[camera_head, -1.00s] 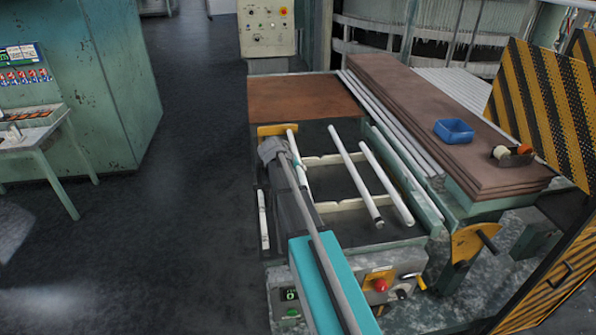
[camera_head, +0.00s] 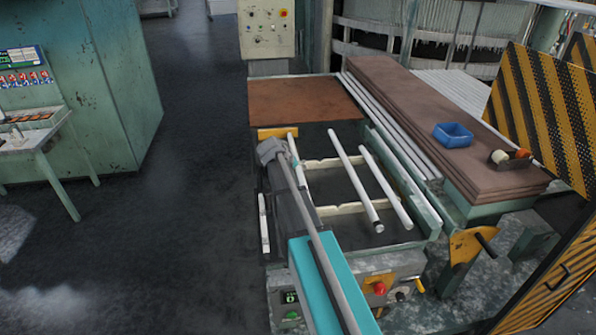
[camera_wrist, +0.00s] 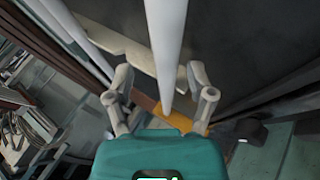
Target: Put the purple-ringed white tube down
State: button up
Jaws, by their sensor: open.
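Three white tubes lie on the dark bed of the machine in the head view. The left tube (camera_head: 295,152) is partly hidden by my arm. The middle tube (camera_head: 352,174) has a dark band near its front end, and the right tube (camera_head: 385,187) lies beside it. No purple ring can be made out. In the wrist view my gripper (camera_wrist: 164,98) is open, with one finger on each side of a white tube (camera_wrist: 167,45). Its near end lies between the fingers, with gaps on both sides. In the head view my arm largely hides the gripper.
Pale notched crossbars (camera_head: 347,208) run under the tubes. A brown plate (camera_head: 305,100) lies behind the bed. To the right, stacked brown boards (camera_head: 420,105) carry a blue tray (camera_head: 453,134) and a tape dispenser (camera_head: 510,157). Striped yellow-black panels (camera_head: 540,110) stand at far right.

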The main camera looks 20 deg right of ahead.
jog(key=p+v, duration=0.8)
jog(key=v, duration=0.3)
jog(key=shift+a+r, duration=0.1)
dwell(0.6)
jog(key=s+a+f+n+g+y, duration=0.1)
jog(key=s+a+f+y, duration=0.1)
jog(key=s+a, duration=0.6)
jog(key=s+a+f+g+y, duration=0.1)
jog(key=s+a+y, duration=0.4)
jog(key=s, duration=1)
jog(key=a+f, duration=0.1)
jog(key=a, duration=0.2)
jog(key=shift+s+n+g, duration=0.2)
jog(key=shift+n+g, duration=0.2)
jog(key=shift+f, duration=0.15)
